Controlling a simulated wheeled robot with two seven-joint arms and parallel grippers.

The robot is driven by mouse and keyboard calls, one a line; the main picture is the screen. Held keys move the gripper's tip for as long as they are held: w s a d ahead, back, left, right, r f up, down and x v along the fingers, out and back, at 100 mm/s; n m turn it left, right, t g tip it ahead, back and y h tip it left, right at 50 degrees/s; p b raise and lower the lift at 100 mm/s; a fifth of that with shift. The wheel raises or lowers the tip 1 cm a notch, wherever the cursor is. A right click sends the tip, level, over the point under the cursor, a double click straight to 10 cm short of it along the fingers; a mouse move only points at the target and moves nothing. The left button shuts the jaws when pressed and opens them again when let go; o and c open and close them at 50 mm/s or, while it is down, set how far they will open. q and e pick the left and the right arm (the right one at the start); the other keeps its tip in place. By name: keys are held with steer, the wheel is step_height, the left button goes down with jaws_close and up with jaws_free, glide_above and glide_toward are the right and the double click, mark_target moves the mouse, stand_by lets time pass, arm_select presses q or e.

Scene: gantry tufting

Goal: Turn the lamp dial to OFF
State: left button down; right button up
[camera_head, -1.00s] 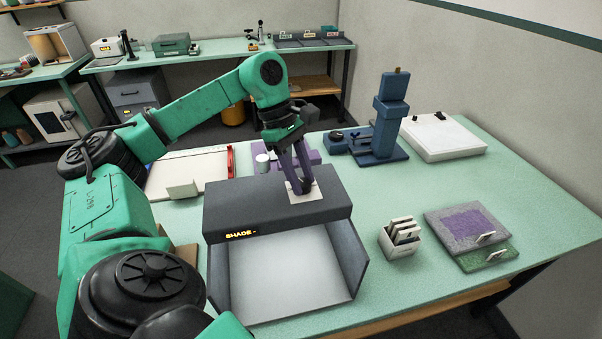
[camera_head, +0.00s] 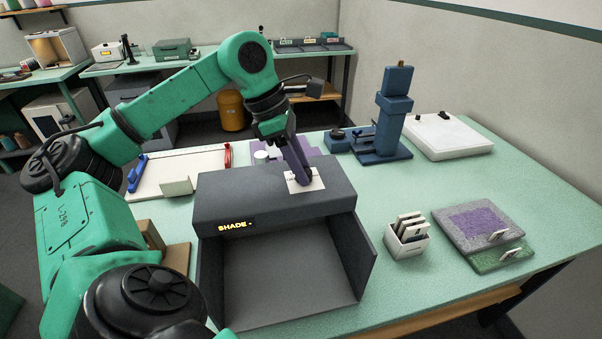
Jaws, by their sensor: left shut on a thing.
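The dark grey lamp booth (camera_head: 270,208) stands on the green table with its open front facing me. Its interior (camera_head: 290,270) is dark grey and unlit. A yellow sign on its front edge (camera_head: 235,225) reads SHADE. A white label plate (camera_head: 313,183) lies on the booth's top. My left gripper (camera_head: 302,181) reaches down onto this plate, its purple fingers shut on the lamp dial. The fingers hide the dial, so its pointer and the setting cannot be read. My right gripper is not in view.
A white box of cards (camera_head: 408,240) and stacked tuft samples (camera_head: 480,228) lie right of the booth. A blue stand (camera_head: 390,115) and a white flat box (camera_head: 440,140) are behind. A paper trimmer (camera_head: 185,165) is at left. The table between booth and card box is clear.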

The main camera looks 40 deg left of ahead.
arm_select(q)
steer(key=shift+n+t+y+b, duration=0.5)
steer(key=shift+n, duration=1.2)
steer(key=shift+c, duration=2.2)
jaws_free()
steer(key=shift+s, duration=0.1)
steer(key=p+v, duration=0.4)
steer(key=v, duration=1)
steer(key=shift+r, duration=0.3)
